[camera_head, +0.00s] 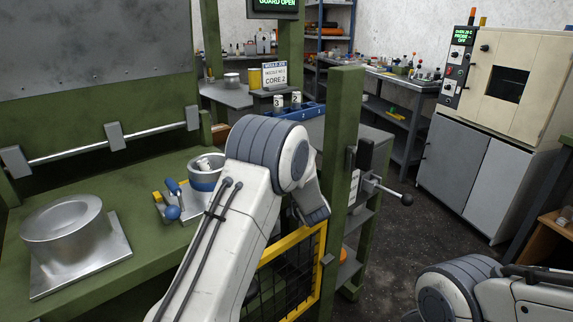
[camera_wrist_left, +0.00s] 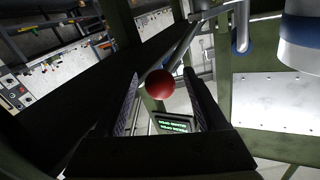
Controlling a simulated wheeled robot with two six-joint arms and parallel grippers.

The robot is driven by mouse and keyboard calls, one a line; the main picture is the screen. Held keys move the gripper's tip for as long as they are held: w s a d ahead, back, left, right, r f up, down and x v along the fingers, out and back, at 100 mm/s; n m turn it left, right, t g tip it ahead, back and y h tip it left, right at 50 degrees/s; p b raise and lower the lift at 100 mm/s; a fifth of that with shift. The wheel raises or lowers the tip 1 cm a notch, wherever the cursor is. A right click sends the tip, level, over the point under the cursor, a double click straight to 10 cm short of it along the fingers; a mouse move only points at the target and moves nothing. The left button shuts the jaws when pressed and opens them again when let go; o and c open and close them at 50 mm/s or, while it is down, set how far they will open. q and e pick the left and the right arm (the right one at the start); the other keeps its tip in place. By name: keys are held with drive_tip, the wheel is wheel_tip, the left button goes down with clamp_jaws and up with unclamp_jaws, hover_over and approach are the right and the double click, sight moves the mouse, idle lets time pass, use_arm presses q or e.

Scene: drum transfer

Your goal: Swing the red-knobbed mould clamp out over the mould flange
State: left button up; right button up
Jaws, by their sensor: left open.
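The red knob (camera_wrist_left: 161,83) of the clamp shows in the left wrist view, between the two fingers of my left gripper (camera_wrist_left: 163,98). The gripper is open, with room on both sides of the knob; I cannot tell how deep the knob sits. A metal rod runs up from the knob. In the head view my left arm hides the red knob and the gripper. A mould with a blue band (camera_head: 205,178) stands on the green bench, with a blue knob (camera_head: 172,212) and blue handle beside it. My right gripper is out of view.
A silver flanged cylinder on a square plate (camera_head: 80,262) stands at the left of the green bench (camera_head: 140,187). A green post (camera_head: 342,150) and a yellow-framed mesh guard (camera_head: 290,270) stand close to my left arm. An oven cabinet (camera_head: 500,100) stands at the right.

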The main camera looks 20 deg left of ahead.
use_arm(q)
drive_tip(key=v, duration=1)
